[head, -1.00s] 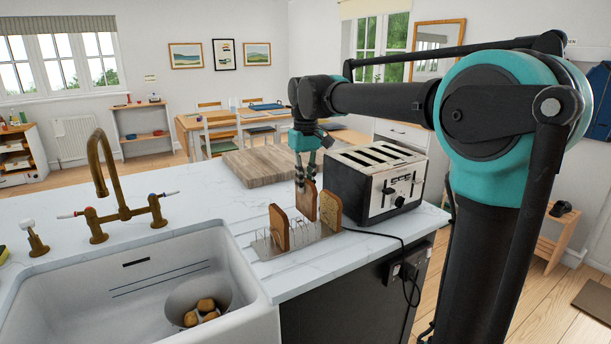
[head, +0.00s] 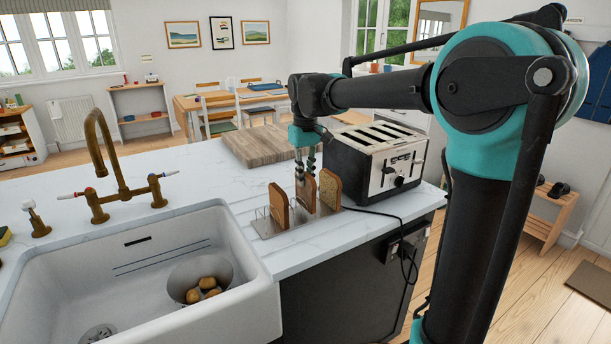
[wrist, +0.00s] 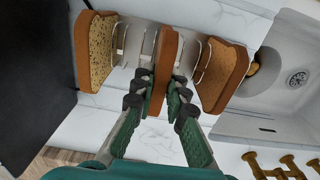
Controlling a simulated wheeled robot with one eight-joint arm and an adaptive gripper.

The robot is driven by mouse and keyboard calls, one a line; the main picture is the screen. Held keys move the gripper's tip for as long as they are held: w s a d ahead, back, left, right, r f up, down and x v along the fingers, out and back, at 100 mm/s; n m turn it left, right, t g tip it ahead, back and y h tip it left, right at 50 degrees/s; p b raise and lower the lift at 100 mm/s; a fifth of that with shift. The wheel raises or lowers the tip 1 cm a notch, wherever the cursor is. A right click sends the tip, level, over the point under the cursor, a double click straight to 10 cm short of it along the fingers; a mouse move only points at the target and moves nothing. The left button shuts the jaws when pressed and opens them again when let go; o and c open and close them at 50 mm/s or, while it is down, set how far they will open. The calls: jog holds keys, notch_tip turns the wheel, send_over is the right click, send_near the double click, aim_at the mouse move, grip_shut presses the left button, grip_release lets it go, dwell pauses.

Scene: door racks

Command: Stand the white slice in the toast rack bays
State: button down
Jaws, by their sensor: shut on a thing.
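The wire toast rack (head: 268,228) stands on the white counter left of the toaster. A brown-crusted slice stands in its near-left end (head: 279,206) and another at its right end (head: 331,188); in the wrist view they are at the right (wrist: 222,76) and left (wrist: 94,50). My gripper (head: 305,168) is shut on a third slice (head: 306,194), between those two and about level with them. In the wrist view my gripper (wrist: 160,88) pinches this slice (wrist: 163,62) edge-on, with rack wires on both sides. Whether its bottom touches the rack is hidden, and its face colour is unclear.
The black and steel toaster (head: 372,165) stands close on the right, its cord running along the counter edge. The sink (head: 150,265), with several brown pieces in a bowl, is at front left. A wooden board (head: 257,146) lies behind the rack.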

jog(key=c, duration=1.5)
grip_release()
jog(key=shift+o, duration=0.2)
notch_tip(320, 180, up, 12)
jog(key=shift+s, duration=0.15)
